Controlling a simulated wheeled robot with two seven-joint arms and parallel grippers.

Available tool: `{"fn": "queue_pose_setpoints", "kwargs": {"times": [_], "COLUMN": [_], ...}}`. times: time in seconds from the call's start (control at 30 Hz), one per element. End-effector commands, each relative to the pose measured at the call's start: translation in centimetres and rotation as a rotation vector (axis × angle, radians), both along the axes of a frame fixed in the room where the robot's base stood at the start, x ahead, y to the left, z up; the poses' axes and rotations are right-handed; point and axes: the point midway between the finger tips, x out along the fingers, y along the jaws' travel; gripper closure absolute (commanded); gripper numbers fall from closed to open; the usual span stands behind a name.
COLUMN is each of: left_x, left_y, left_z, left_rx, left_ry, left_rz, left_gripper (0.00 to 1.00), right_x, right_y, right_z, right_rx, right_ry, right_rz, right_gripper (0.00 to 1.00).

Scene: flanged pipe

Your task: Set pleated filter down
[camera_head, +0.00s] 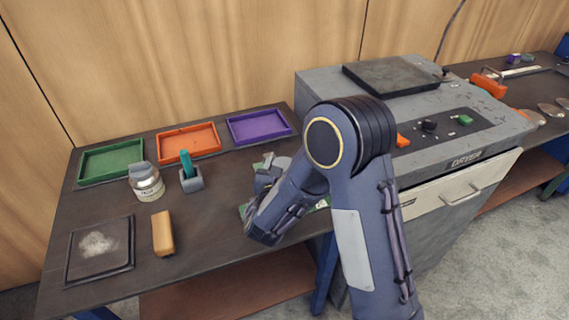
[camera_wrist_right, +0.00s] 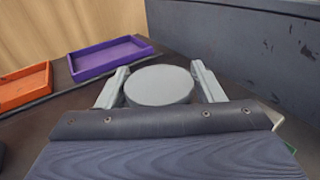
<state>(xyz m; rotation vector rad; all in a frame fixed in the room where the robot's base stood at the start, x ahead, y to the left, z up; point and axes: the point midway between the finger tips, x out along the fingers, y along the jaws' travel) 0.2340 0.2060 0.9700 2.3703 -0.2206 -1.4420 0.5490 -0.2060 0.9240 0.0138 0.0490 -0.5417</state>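The pleated filter shows in the right wrist view as a round, smooth grey disc (camera_wrist_right: 160,86); its pleats are not visible. The two pale fingers of my right gripper (camera_wrist_right: 160,72) stand on either side of it and appear to touch its edges. In the head view, my right gripper (camera_head: 268,174) is over the table in front of the purple tray, mostly behind my arm, with a small grey part of the filter (camera_head: 282,163) showing. Whether the filter's underside touches the table is hidden. My left gripper is not in view.
Green (camera_head: 111,160), orange (camera_head: 188,141) and purple (camera_head: 259,126) trays line the table's back. A jar (camera_head: 146,182), a grey holder (camera_head: 191,181), a tan block (camera_head: 162,233) and a dark tray (camera_head: 100,268) stand left. The dryer (camera_head: 452,130) borders the right.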

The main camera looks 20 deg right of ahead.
Motion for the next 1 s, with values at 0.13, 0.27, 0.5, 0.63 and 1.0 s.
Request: {"fn": "queue_pose_setpoints", "kwargs": {"times": [0.13,0.27,0.5,0.63,1.0], "left_x": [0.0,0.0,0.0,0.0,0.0], "left_y": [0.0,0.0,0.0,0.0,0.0], "left_z": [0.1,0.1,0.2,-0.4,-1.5], "left_rx": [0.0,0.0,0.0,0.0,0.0], "left_ry": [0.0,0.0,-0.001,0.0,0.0], "left_rz": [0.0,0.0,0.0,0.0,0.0], "left_gripper": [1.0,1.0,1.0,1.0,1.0], "right_x": [0.0,0.0,-0.7,-2.8,-9.0], "right_y": [0.0,0.0,0.6,1.8,5.5], "right_z": [0.0,0.0,0.3,0.4,0.8], "right_rx": [0.0,0.0,0.001,0.001,0.0], "right_ry": [0.0,0.0,0.001,0.001,0.0], "right_rz": [0.0,0.0,0.004,0.005,0.005], "right_gripper": [0.27,0.27,0.27,0.27,0.27]}}
